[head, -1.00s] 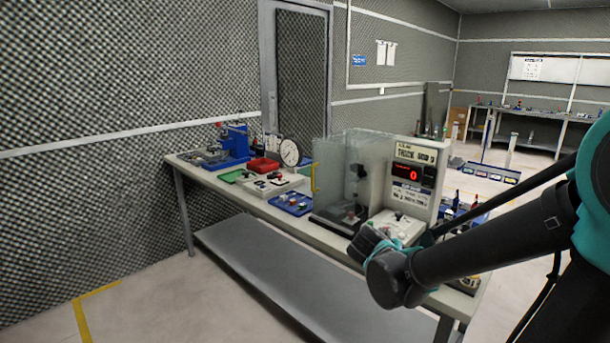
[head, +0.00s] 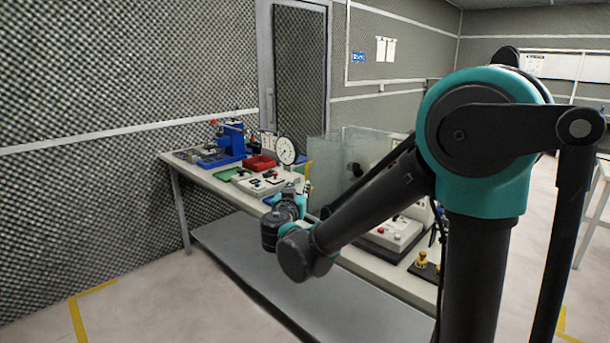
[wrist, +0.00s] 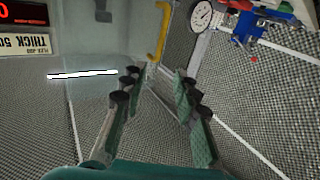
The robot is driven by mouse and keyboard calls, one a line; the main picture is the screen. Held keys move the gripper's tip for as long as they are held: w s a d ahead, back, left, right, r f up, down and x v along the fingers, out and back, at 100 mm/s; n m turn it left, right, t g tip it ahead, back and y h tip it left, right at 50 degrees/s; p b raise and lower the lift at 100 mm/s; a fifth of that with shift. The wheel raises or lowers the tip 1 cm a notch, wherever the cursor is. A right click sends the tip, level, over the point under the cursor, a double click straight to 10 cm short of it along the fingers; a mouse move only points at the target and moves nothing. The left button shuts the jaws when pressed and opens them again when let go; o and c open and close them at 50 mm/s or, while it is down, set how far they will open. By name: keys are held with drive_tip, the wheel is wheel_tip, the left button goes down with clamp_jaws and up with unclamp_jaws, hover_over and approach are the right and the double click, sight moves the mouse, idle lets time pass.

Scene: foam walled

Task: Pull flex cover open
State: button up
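The flex cover (head: 326,160) is a clear, pale-tinted panel on the machine on the bench; in the wrist view it fills the upper left (wrist: 95,55). Its yellow handle (head: 309,172) stands upright at the panel's left edge in the head view. In the wrist view the handle (wrist: 158,35) is ahead of my fingertips, near the middle, and apart from them. My gripper (wrist: 158,77) is open and empty, with a finger on each side of the handle's line. In the head view my wrist is in front of the bench, low and near the handle; the fingertips are hard to make out.
A round dial gauge (head: 286,150), a red tray (head: 261,164) and a blue fixture (head: 231,142) stand left of the cover on the bench. The machine's sign and red display (wrist: 17,15) show at the upper left. The floor in front is free.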

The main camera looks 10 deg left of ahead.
sight(306, 173)
drive_tip(key=w, duration=0.8)
drive_tip(key=w+d, duration=0.1)
drive_tip(key=w, duration=0.2)
drive_tip(key=shift+w, duration=0.4)
drive_tip(key=shift+c, duration=0.4)
clamp_jaws()
